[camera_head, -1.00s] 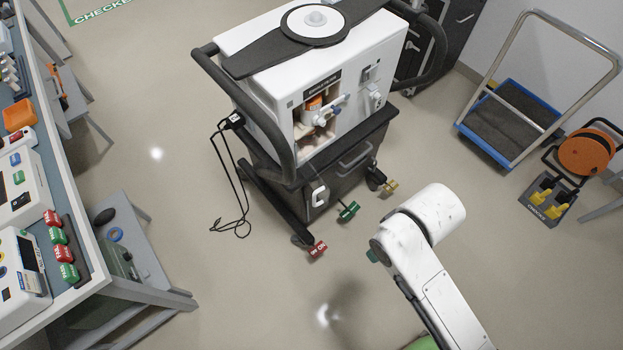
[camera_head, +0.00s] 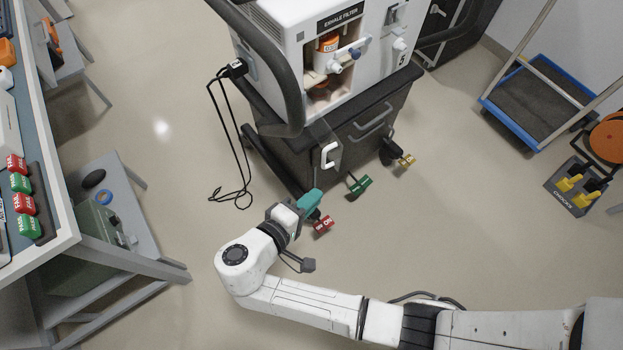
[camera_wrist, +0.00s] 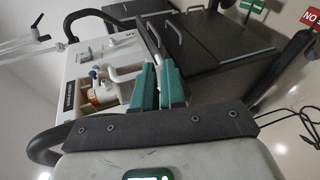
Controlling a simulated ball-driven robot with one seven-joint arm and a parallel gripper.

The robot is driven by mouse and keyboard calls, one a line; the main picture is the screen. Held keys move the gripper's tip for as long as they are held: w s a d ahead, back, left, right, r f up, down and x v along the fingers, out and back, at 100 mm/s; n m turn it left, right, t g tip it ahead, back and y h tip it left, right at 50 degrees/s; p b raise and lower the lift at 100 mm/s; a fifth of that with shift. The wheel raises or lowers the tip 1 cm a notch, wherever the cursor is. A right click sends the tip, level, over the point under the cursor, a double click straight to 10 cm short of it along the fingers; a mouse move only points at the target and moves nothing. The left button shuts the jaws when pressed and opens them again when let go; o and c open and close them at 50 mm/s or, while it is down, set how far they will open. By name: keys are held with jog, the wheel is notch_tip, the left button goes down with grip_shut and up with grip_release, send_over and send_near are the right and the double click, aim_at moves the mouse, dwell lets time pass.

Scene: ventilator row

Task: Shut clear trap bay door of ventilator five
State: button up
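Ventilator five (camera_head: 283,55) is a white box marked "5" on a dark cart. Its bay (camera_head: 335,68), under the label "EXHALE FILTER", is uncovered and shows an orange-and-white jar; it also shows in the wrist view (camera_wrist: 105,90). The clear door (camera_head: 322,138) hangs down below the bay in front of the cart, with a white handle (camera_head: 328,155) on it. My gripper (camera_head: 311,200) has teal fingers and is below and left of the handle, apart from it. In the wrist view the fingers (camera_wrist: 159,85) are close together with a narrow gap; nothing is clearly held.
Red (camera_head: 323,226), green (camera_head: 360,186) and yellow (camera_head: 405,160) tags or pedals sit low at the cart's front. A black cable (camera_head: 240,150) hangs at its left. A bench (camera_head: 50,180) stands left and a blue-edged trolley (camera_head: 535,100) right. Floor between is open.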

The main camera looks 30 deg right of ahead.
jog(key=a+t, duration=0.1)
jog(key=a, duration=0.1)
jog(key=w+a+n+t+h+b, duration=0.1)
jog(key=a+t, duration=0.1)
jog(key=a, duration=0.1)
jog(key=w+a+r+t+h, duration=0.1)
jog(key=a, duration=0.2)
jog(key=shift+a+n+t+b, duration=0.25)
jog(key=shift+n+t+b, duration=0.05)
jog(key=shift+t+b, duration=0.1)
grip_shut()
jog(key=s+d+p+x, duration=0.1)
jog(key=s+p+x, duration=0.1)
jog(key=x, duration=1)
jog(key=shift+d, duration=0.55)
jog(key=shift+s, duration=0.15)
